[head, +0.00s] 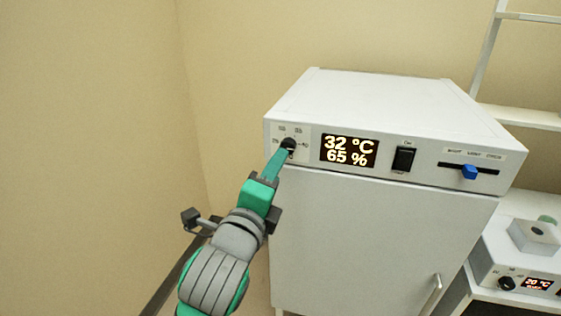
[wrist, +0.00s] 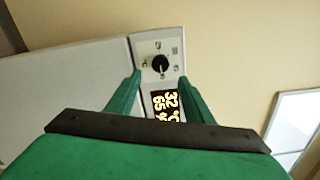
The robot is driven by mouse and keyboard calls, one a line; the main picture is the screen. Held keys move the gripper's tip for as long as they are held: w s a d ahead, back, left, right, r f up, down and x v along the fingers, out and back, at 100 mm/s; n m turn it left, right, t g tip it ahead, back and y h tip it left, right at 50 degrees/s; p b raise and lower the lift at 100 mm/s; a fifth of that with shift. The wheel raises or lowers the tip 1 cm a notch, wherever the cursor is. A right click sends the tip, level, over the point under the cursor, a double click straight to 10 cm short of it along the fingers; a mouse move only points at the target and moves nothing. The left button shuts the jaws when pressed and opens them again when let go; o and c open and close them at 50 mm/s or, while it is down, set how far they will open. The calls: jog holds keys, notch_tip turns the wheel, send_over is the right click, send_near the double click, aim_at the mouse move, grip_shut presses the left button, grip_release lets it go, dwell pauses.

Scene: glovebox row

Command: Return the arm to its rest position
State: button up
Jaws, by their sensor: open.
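My gripper (head: 284,150) is in front of the upper left of a white incubator-like cabinet (head: 380,95), close to its black dial (head: 290,144). In the wrist view my gripper (wrist: 160,85) has its two green fingers spread apart, with the dial (wrist: 160,64) visible beyond and between them. The fingers hold nothing. In the head view the fingertips overlap the dial's lower edge, and I cannot tell there whether they touch it. My arm reaches up from the bottom of the head view.
The cabinet front has a display (head: 349,150) reading 32 °C and 65 %, a black switch (head: 403,159) and a blue slider (head: 470,172). A smaller device (head: 510,262) stands at right beside white shelving (head: 520,117). A bare wall (head: 90,130) fills the left.

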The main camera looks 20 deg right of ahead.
jog(key=shift+v, duration=0.85)
jog(key=shift+f, duration=0.1)
